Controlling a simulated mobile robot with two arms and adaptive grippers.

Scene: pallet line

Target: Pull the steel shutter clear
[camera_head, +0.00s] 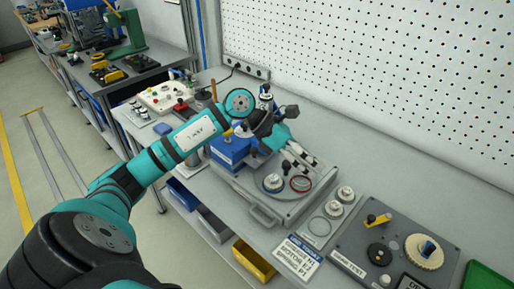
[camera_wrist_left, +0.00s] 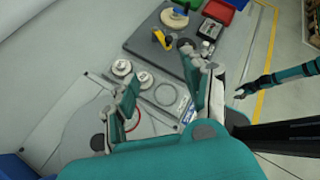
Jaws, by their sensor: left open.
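A grey steel tray-like fixture with a loop handle (camera_head: 264,214) at its front lies on the bench in the head view. I cannot tell for sure which flat part of it is the steel shutter. A round metal knob (camera_head: 273,182) and a red ring (camera_head: 301,183) sit on it. My left gripper (camera_head: 296,160) is over the back of this fixture; its fingers are spread and empty. In the left wrist view the open left gripper (camera_wrist_left: 160,98) has bench parts below it. My right arm shows there at the right, its small dark gripper (camera_wrist_left: 240,92) too small to read.
A blue block (camera_head: 230,150) stands left of the fixture. A dark panel (camera_head: 395,245) with a yellow handle and cream dial lies to the right, a printed label card (camera_head: 297,257) in front. Bins (camera_head: 254,262) hang below the bench edge. A pegboard wall (camera_head: 380,80) stands behind.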

